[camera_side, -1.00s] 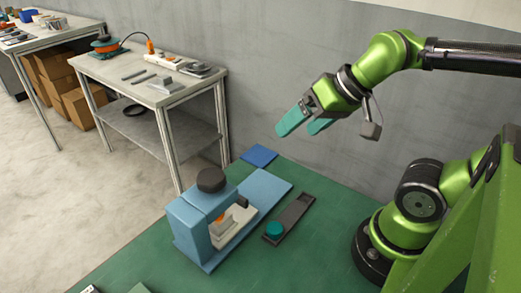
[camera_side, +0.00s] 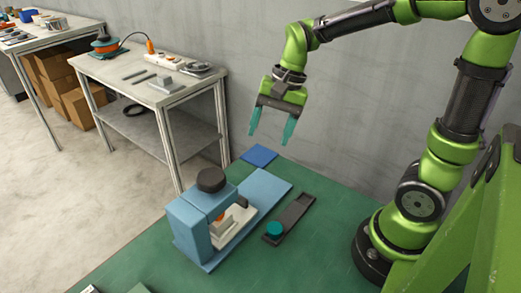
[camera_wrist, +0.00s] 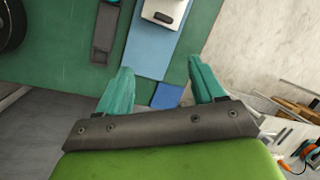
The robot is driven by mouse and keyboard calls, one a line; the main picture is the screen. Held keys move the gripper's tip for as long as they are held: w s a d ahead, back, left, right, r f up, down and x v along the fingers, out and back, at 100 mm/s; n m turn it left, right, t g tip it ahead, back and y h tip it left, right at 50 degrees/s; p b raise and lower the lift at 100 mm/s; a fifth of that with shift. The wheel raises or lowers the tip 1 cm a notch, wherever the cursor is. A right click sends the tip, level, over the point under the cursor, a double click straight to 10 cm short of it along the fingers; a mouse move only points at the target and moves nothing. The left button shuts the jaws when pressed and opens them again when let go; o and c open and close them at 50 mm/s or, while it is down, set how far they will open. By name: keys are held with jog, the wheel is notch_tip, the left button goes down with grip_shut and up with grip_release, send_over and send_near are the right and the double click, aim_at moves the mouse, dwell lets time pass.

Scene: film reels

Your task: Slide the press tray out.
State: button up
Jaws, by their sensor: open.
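The blue press (camera_side: 203,222) stands on the green table, with a black round knob (camera_side: 211,179) on top. In the wrist view the white tray (camera_wrist: 163,10) and dark handle (camera_wrist: 163,18) show at the top edge. My gripper (camera_side: 270,138) is open and empty, fingers pointing down, above and behind the press, apart from it. Its teal fingers show in the wrist view (camera_wrist: 160,82). The press top lies outside the wrist view.
A dark narrow holder (camera_side: 292,214) with a teal round piece (camera_side: 274,229) lies right of the press. A blue flat pad (camera_side: 259,156) lies at the table's back edge. A grey side bench (camera_side: 150,80) stands behind left. Free green table lies front right.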

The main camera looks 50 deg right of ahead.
jog(key=w+m+g+y, duration=0.1)
jog(key=w+m, duration=0.2)
jog(key=m, duration=0.3)
send_near(241, 197)
jog(key=shift+g, duration=0.3)
jog(key=x, duration=0.8)
jog(key=shift+w+f, duration=0.25)
jog(key=shift+f, duration=0.05)
jog(key=shift+c, duration=0.5)
grip_shut()
